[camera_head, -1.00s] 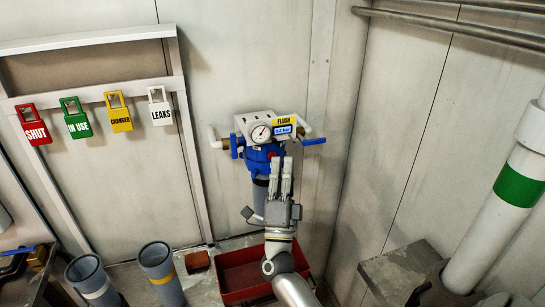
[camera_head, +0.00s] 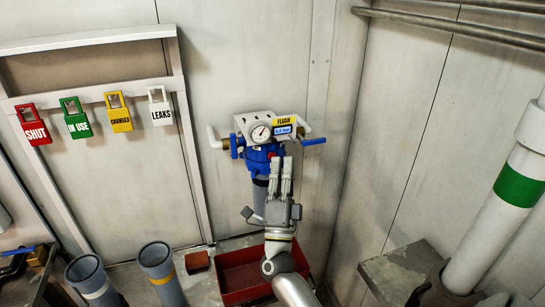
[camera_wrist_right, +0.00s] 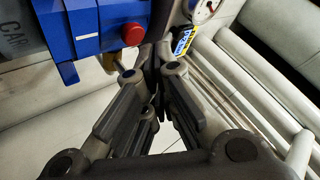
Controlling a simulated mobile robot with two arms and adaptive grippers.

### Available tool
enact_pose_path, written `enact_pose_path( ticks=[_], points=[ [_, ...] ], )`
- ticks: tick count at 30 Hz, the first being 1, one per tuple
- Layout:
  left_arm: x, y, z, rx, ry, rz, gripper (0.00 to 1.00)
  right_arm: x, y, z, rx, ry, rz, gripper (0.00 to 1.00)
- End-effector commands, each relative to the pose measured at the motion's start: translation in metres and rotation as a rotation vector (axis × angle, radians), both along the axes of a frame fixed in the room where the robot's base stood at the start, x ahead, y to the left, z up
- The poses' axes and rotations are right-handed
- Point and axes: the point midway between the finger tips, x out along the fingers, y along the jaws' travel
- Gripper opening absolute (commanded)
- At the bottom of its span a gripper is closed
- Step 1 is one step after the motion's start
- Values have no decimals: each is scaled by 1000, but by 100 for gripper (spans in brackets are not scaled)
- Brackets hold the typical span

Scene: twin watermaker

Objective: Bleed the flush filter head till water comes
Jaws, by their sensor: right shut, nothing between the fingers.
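The flush filter head (camera_head: 262,152) is a blue block on the back wall, with a grey bowl (camera_head: 262,194) below it. A round gauge (camera_head: 261,133) and a small display with a yellow FLUSH label (camera_head: 284,122) sit at its top. A blue lever (camera_head: 314,141) sticks out on the right. My right gripper (camera_head: 282,160) is shut and empty, pointing up in front of the head. In the right wrist view, a red button (camera_wrist_right: 132,33) on the blue block (camera_wrist_right: 100,28) is just beyond and left of the fingertips (camera_wrist_right: 160,62). No water shows.
A red tray (camera_head: 236,292) lies on the floor below the filter. Two grey cylinders (camera_head: 156,256) stand to its left. Several coloured tags (camera_head: 76,124) hang on the left rail. A white pipe with a green band (camera_head: 519,185) stands at the right.

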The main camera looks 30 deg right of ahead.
Motion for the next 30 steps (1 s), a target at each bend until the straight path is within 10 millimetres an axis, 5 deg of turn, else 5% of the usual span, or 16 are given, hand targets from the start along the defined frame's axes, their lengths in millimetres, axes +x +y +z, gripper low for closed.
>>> enact_pose_path(
  ticks=[30],
  points=[
    [0,0,-6,0,0,0,21,12,-3,0,0,-1,-1,0]
  ],
)
